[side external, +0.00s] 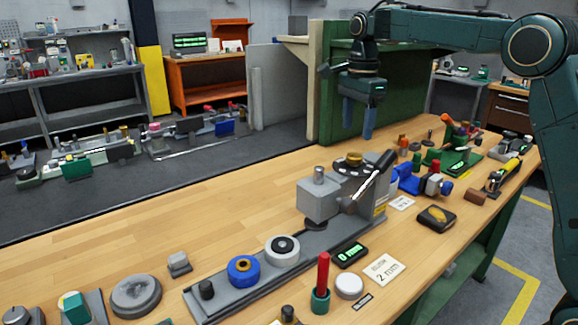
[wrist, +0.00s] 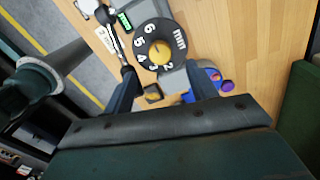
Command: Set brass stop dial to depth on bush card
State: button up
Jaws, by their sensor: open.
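The brass stop dial (side external: 354,159) sits on a dark ring on top of the grey valve fixture. In the wrist view the dial's brass knob (wrist: 161,52) is at the centre of a black ring marked with white numbers and "mm". I cannot tell which number is at the index. The bush card (side external: 384,269) lies on the bench in front of the fixture and reads "2 mm". My gripper (side external: 358,134) is open and empty, pointing down above and behind the dial. In the wrist view its two fingers (wrist: 160,74) straddle the area just below the knob, apart from it.
A dark lever (side external: 374,174) rises beside the dial. A green-lit display (side external: 351,254), a red-handled tool (side external: 323,275) and a white disc (side external: 349,286) stand near the card. A blue ring (side external: 243,270) sits on the fixture's rail.

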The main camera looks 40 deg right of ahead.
aim_at(354, 155)
jog(key=shift+f, duration=3.5)
jog(key=c, duration=1)
